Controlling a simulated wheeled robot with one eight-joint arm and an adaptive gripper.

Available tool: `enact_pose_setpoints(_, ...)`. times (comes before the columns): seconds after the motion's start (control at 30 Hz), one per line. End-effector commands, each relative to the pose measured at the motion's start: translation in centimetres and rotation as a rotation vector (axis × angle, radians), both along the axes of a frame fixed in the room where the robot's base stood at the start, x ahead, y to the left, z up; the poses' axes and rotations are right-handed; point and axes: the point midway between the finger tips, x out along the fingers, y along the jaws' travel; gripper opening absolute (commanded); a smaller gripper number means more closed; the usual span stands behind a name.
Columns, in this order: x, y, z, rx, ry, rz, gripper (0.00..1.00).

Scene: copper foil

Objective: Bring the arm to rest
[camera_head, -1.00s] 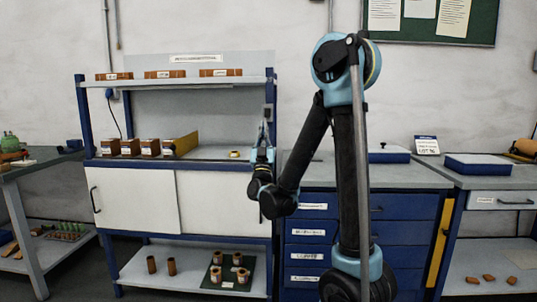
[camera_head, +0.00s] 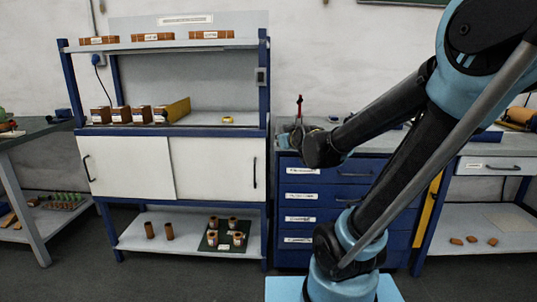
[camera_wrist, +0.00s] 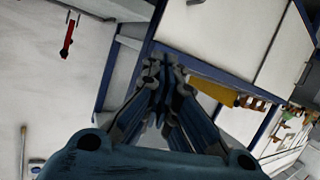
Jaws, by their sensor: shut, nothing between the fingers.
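My gripper (camera_wrist: 162,70) shows in the wrist view with its blue-grey fingers drawn together and nothing between them. It points toward the blue-framed shelf unit, with open space around the fingertips. In the head view my arm rises at the right and bends left, its wrist end in front of the drawer bench. The gripper there is small and mostly hidden by the wrist link, so its fingers cannot be made out clearly.
The shelf unit (camera_head: 265,190) stands left of my arm, holding brown boxes (camera_head: 140,114) and a yellow ring (camera_head: 227,119). The blue drawer bench (camera_head: 312,215) is behind the arm. A red tool (camera_wrist: 68,36) hangs on the wall. A side bench (camera_head: 500,146) stands right. Floor in front is clear.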

Motion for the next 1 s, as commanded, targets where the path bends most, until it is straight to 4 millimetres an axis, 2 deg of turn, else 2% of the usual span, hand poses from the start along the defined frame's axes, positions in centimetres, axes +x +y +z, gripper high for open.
enact_pose_setpoints(0.1, -3.2, -2.5, -3.5, -0.023, 0.166, -0.036, 0.00)
enact_pose_setpoints(0.27, -8.3, -5.8, -7.8, -0.050, 0.392, -0.099, 0.00)
enact_pose_setpoints(0.4, -13.5, -8.7, -11.3, -0.067, 0.592, -0.173, 0.00)
enact_pose_setpoints(0.6, -21.5, -12.1, -15.2, -0.085, 0.859, -0.293, 0.00)
enact_pose_setpoints(0.7, -24.7, -13.2, -16.2, -0.088, 0.958, -0.343, 0.00)
enact_pose_setpoints(0.83, -27.2, -14.1, -16.9, -0.091, 1.036, -0.385, 0.00)
enact_pose_setpoints(1.0, -27.9, -14.4, -17.1, -0.091, 1.060, -0.399, 0.00)
